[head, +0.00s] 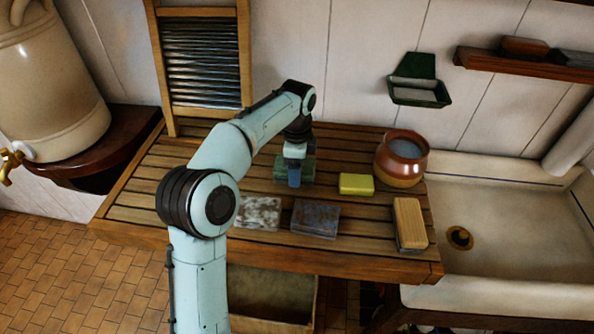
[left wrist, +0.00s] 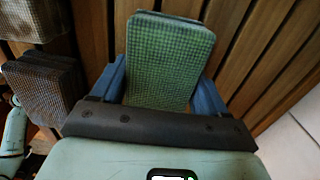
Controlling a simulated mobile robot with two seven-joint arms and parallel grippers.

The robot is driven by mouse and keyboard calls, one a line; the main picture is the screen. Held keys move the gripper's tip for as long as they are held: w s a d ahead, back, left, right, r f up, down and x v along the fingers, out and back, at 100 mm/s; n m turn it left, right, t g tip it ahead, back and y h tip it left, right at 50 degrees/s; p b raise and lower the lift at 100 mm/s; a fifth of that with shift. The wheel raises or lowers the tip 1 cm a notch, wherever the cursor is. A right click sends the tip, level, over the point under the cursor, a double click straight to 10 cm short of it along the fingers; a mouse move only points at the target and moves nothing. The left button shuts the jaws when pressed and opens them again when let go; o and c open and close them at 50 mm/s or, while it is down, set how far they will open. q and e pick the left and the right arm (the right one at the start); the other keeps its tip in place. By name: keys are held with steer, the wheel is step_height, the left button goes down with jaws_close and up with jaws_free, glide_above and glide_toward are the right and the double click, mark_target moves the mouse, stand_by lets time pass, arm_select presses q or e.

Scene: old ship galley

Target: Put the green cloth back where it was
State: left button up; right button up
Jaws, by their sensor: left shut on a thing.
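The green cloth (left wrist: 170,55) is a folded, checked pad between the blue fingers of my left gripper (left wrist: 163,78) in the left wrist view. The fingers are shut on its two sides. In the head view my left gripper (head: 294,177) is over the middle of the slatted wooden board (head: 150,200), and part of the green cloth (head: 308,168) shows behind the fingers. I cannot tell whether the cloth touches the slats or hangs just above them. My right gripper is not in view.
On the board are a mottled grey-white pad (head: 259,212), a dark grey pad (head: 316,219), a yellow sponge (head: 356,184), a brown pot (head: 401,170) and a wooden-backed brush (head: 409,222). A washboard (head: 203,65) leans behind. The sink (head: 510,200) is at right. The board's left part looks clear.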

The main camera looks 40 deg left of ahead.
arm_select(q)
steer(key=shift+s+f, duration=0.15)
steer(key=shift+f, duration=0.2)
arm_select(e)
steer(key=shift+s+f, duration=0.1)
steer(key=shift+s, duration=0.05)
arm_select(q)
steer(key=shift+w+f, duration=0.1)
steer(key=shift+w, duration=0.1)
steer(key=o, duration=1.1)
steer(key=shift+s, duration=0.1)
step_height(320, 180, up, 12)
steer(key=p, duration=0.3)
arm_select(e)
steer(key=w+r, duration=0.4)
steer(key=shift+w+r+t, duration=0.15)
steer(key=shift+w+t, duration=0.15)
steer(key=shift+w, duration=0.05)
